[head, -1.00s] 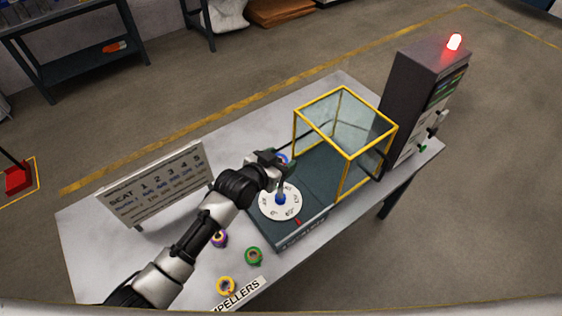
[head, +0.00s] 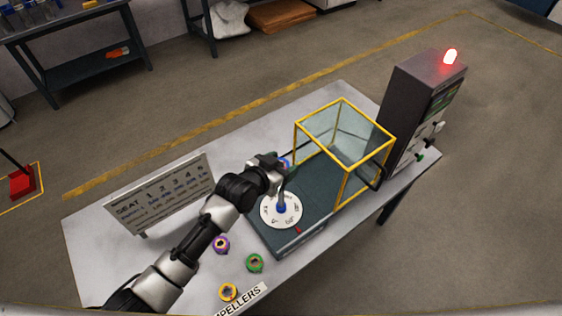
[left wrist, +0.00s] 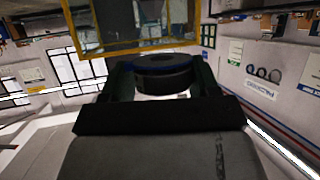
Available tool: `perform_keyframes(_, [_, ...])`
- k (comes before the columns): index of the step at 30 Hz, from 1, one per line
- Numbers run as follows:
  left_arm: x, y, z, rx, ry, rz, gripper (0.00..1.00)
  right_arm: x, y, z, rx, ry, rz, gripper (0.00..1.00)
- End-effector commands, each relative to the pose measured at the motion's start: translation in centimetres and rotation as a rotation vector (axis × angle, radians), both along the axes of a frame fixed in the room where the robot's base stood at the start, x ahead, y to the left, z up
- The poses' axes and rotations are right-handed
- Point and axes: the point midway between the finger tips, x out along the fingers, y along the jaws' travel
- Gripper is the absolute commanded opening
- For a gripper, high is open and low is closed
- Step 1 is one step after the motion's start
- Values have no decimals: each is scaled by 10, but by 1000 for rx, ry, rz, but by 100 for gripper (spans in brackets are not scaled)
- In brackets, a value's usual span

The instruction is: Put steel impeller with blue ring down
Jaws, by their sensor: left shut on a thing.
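My left gripper (head: 276,166) is above the dark bench base, just behind the white numbered dial (head: 269,214). It is shut on the steel impeller with blue ring (head: 285,164), of which only a small blue part shows in the head view. In the left wrist view the impeller (left wrist: 168,80) is a dark round body with a blue edge, between the two fingers. The dial has a blue hub (head: 281,208) with an upright post. I cannot tell whether the impeller touches anything below. My right gripper is not in view.
Purple (head: 221,244), green (head: 255,263) and yellow (head: 228,292) ringed impellers lie at the table's front. A yellow-framed clear guard (head: 345,150) stands right of the dial. A grey cabinet (head: 415,115) with a red lamp is behind it. A seat board (head: 160,195) stands left.

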Motion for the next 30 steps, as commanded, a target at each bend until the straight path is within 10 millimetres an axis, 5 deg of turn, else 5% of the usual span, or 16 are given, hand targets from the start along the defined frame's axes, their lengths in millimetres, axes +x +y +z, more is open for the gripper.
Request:
perform_keyframes(9, [-1,1,3,-3,-2,5,27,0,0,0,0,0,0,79])
perform_keyframes(14, [-7,11,24,-15,-9,51,27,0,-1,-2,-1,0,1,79])
perform_keyframes(17, [-15,31,48,-23,-15,124,27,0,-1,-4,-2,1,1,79])
perform_keyframes(24, [-44,114,101,-13,-14,404,27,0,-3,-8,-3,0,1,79])
perform_keyframes(30, [-72,172,126,-4,-4,607,27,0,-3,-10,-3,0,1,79])
